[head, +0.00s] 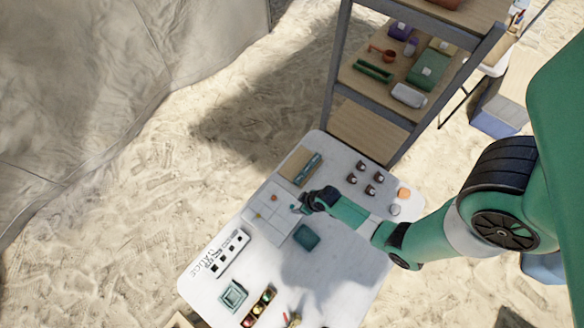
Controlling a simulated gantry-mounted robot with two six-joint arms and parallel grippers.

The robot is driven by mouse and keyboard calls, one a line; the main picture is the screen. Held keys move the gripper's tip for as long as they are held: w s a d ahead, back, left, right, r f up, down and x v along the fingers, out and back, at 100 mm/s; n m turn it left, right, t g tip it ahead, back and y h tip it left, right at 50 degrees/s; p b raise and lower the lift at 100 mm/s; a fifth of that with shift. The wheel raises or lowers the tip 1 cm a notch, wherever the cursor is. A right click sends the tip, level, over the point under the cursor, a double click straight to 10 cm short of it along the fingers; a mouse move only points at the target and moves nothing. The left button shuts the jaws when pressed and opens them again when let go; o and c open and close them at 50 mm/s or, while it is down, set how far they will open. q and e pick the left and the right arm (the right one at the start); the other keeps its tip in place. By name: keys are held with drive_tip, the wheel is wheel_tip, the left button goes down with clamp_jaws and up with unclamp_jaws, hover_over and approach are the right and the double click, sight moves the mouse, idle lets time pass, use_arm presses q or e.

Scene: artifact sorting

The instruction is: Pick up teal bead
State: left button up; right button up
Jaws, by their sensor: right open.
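My right gripper (299,207) reaches in from the right, low over the right edge of a white gridded mat (262,220) on the table. It is open. A tiny teal spot (293,207) shows at its fingertips; it may be the teal bead, but it is too small to be sure. A small orange-red bead (274,197) lies on the mat to the left of the gripper. A smaller orange speck (258,215) lies further left on it. My left gripper is not in view.
A dark teal tray (306,237) sits just below the gripper. A tan box (299,165) lies behind it. Several small dark jars (351,179) stand to the right. A gauge strip (229,254) and a pale teal square dish (232,296) are at lower left. A shelf (375,130) rises behind the table.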

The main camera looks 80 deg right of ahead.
sight(293, 206)
drive_tip(key=b+x, duration=0.2)
drive_tip(key=x, duration=0.3)
drive_tip(key=shift+w+b, duration=0.25)
drive_tip(key=shift+b, duration=0.05)
clamp_jaws()
